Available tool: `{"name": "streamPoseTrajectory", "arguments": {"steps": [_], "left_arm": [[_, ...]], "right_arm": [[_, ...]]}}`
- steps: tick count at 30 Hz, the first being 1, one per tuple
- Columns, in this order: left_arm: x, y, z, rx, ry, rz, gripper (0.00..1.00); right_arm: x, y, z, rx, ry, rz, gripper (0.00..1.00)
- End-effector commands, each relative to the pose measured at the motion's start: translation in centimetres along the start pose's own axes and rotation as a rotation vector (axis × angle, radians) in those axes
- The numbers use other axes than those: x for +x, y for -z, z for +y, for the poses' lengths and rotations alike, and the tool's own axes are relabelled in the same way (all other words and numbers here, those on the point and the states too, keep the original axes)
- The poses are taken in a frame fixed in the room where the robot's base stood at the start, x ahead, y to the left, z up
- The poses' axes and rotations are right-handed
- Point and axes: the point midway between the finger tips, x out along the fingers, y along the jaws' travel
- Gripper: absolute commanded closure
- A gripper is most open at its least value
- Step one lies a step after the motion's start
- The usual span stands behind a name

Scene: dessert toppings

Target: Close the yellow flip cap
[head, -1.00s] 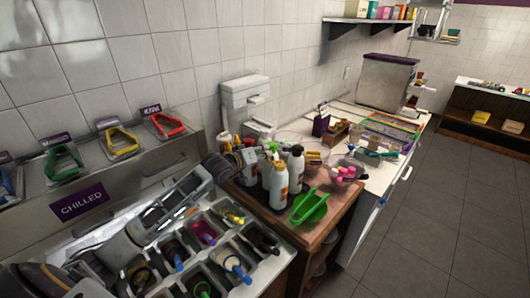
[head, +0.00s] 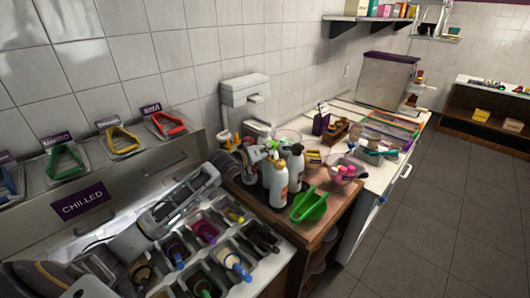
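My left gripper (head: 258,155) reaches over the white squeeze bottles on the wooden cart top, at their back left side. It is small and partly merges with the bottles behind it, so its finger opening is unclear. A small yellow top (head: 226,136) shows behind my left wrist, just left of the gripper. I cannot tell whether it is the yellow flip cap or whether that cap is open. My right gripper is out of view.
A green scoop (head: 309,206) lies at the front of the cart top, beside a clear tub (head: 346,170) of pink pieces. Topping bins with coloured-handled tools lie below my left arm. A white dispenser (head: 244,92) is on the tiled wall behind. Open floor lies to the right.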

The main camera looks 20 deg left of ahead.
Motion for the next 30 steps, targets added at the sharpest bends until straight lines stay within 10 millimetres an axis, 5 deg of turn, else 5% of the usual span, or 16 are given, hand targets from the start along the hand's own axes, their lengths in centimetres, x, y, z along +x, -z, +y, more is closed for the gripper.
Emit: {"name": "streamPoseTrajectory", "arguments": {"steps": [3, 17, 30], "left_arm": [[0.0, 0.0, 0.0, 0.000, 0.000, 0.000, 1.00], [0.0, 0.1, 0.4, 0.058, 0.023, 0.000, 1.00], [0.0, 0.0, 2.0, 0.325, 0.134, 0.000, 1.00]], "right_arm": [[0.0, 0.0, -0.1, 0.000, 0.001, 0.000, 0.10], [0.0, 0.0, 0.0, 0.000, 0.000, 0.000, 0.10], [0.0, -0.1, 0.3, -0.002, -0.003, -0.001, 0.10]]}}
